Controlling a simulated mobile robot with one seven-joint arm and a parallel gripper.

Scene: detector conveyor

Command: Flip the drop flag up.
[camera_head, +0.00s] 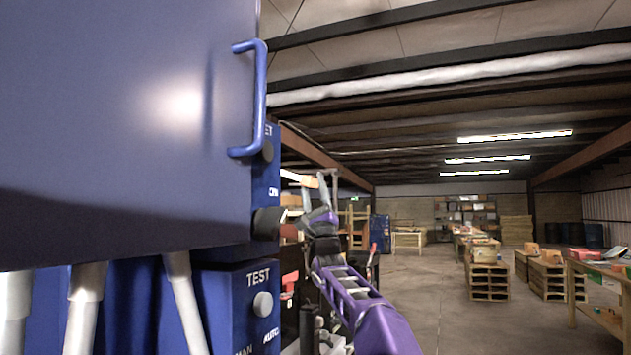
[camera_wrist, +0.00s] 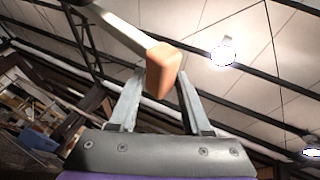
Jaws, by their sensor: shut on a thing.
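The drop flag shows in the wrist view as an orange block (camera_wrist: 163,68) at the end of a pale bar (camera_wrist: 122,28), which comes in from the upper left. My gripper (camera_wrist: 163,82) has its two grey fingers on either side of the orange block, shut on it. In the head view my gripper (camera_head: 328,176) points upward at the end of my purple arm, just right of the blue machine (camera_head: 130,110).
The blue machine fills the left of the head view. It has a blue handle (camera_head: 261,95) and a box marked TEST (camera_head: 240,315) with a grey knob (camera_head: 263,303). Wooden pallets (camera_head: 489,281) and a table (camera_head: 571,300) stand at the right. The floor between is clear.

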